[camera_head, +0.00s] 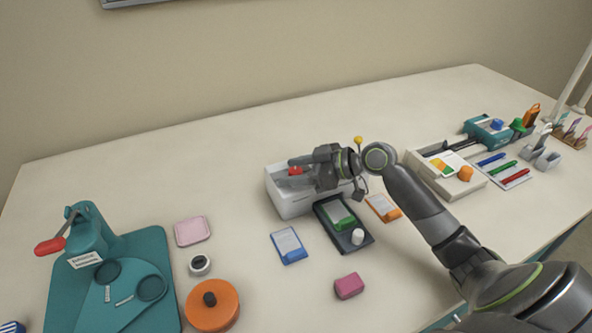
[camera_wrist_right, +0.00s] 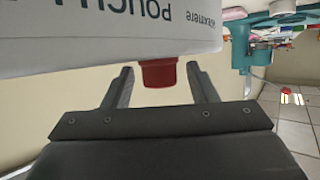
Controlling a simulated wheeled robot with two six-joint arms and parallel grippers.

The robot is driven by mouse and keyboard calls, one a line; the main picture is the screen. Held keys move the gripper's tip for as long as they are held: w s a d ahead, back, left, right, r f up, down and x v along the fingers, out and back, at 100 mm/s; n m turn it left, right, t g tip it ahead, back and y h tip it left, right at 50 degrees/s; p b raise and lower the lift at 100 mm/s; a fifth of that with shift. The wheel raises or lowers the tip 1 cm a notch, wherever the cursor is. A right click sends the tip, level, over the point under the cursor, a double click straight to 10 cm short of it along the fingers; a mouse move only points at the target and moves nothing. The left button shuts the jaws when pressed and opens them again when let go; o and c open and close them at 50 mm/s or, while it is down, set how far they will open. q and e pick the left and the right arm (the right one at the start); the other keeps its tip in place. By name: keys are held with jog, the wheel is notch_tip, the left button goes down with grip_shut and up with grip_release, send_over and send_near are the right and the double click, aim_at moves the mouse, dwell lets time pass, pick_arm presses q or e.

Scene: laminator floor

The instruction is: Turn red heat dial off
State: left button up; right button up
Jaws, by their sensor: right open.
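The red heat dial (camera_wrist_right: 159,73) sticks out from the white laminator in the right wrist view, where the laminator's printed face (camera_wrist_right: 110,35) fills the upper left. The dial sits between the two fingertips of my right gripper (camera_wrist_right: 161,82), which is open, with a gap on both sides. In the head view the red dial (camera_head: 295,170) shows at the left end of my right gripper (camera_head: 300,172), above the white laminator (camera_head: 295,205). The gripper and arm hide part of the laminator. The dial's pointer or setting cannot be read. My left gripper is out of view.
A dark tray (camera_head: 366,239) with a green item and white cylinder stands in front of the laminator. Blue (camera_head: 289,246) and orange (camera_head: 384,207) cards lie beside it. A yellow ball (camera_head: 358,140) shows behind the gripper. Bare table lies to the laminator's left.

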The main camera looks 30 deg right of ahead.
jog(key=shift+s+d+r, duration=0.15)
jog(key=shift+s+d, duration=0.2)
jog(key=shift+d, duration=0.1)
jog(key=p+v, duration=0.3)
jog(key=v, duration=1.3)
jog(key=shift+r, duration=0.2)
jog(key=shift+s, duration=0.15)
